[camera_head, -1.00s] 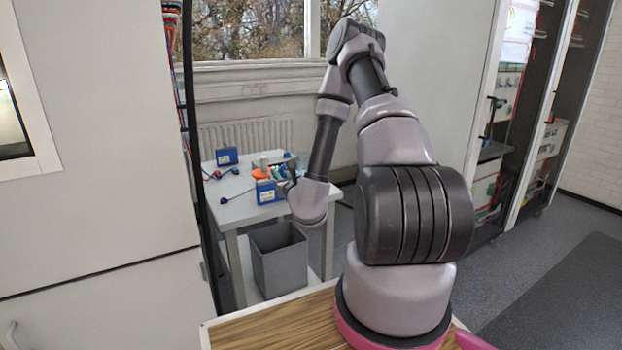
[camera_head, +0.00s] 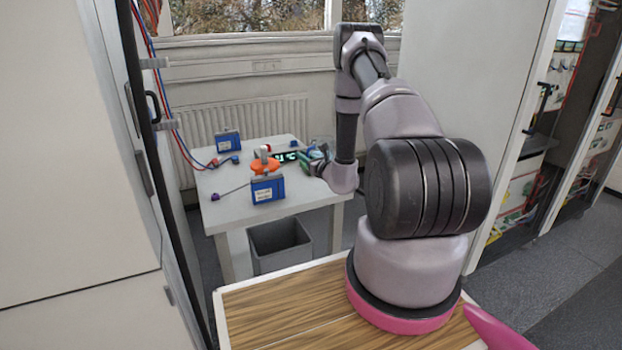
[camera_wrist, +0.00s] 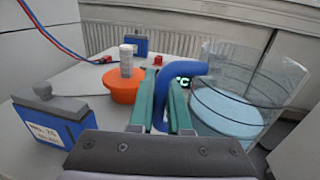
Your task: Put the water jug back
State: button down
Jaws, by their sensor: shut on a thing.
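The water jug is a clear, round vessel with light blue inside and a thick blue handle (camera_wrist: 188,68). Its clear body (camera_wrist: 232,108) fills the right of the wrist view and shows faintly beside my gripper in the head view (camera_head: 323,144). My gripper (camera_wrist: 161,95) has green fingers, one on each side of the handle, and is shut on it. In the head view my gripper (camera_head: 312,164) is at the right part of the small table. I cannot tell whether the jug's base touches the table.
The white table (camera_head: 232,216) bears an orange round thing (camera_head: 264,167) with a white cylinder on it, a lit display (camera_head: 287,156), a near blue box (camera_head: 267,188) and a far blue box (camera_head: 228,141). A grey bin (camera_head: 280,246) stands below. A cabinet is at left.

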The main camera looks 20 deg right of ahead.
jog(key=shift+f, duration=3.5)
jog(key=c, duration=0.9)
grip_release()
jog(key=shift+f, duration=0.15)
jog(key=shift+o, duration=0.2)
